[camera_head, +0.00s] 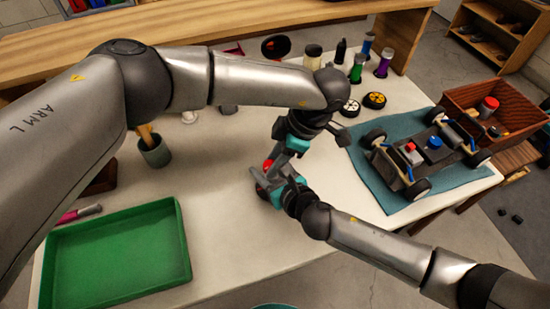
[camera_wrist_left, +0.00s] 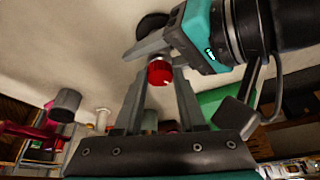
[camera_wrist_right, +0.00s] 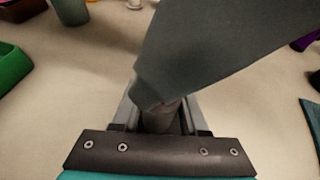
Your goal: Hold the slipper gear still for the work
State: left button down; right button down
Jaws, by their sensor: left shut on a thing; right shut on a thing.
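My two grippers meet above the middle of the table. My left gripper (camera_head: 270,168) is shut on a red round piece (camera_wrist_left: 159,72), which shows between its fingers in the left wrist view. A dark disc (camera_wrist_left: 152,24) shows just beyond those fingertips. My right gripper (camera_head: 262,184) comes in from the right, very close to the left one, and is shut on a dark cylindrical piece (camera_wrist_right: 160,116). A large grey part, apparently my left gripper, covers much of the right wrist view. I cannot make out gear teeth or tell which held piece is the slipper gear.
A green tray (camera_head: 118,262) lies at front left, with a grey cup (camera_head: 154,152) behind it. The racecar chassis (camera_head: 425,160) sits on a blue mat (camera_head: 362,172) at right, near a wooden crate (camera_head: 525,98). Bottles and two wheels (camera_head: 374,100) stand at the back.

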pick_arm(q)
jog(key=c, duration=0.7)
grip_release()
jog(key=shift+c, duration=0.2)
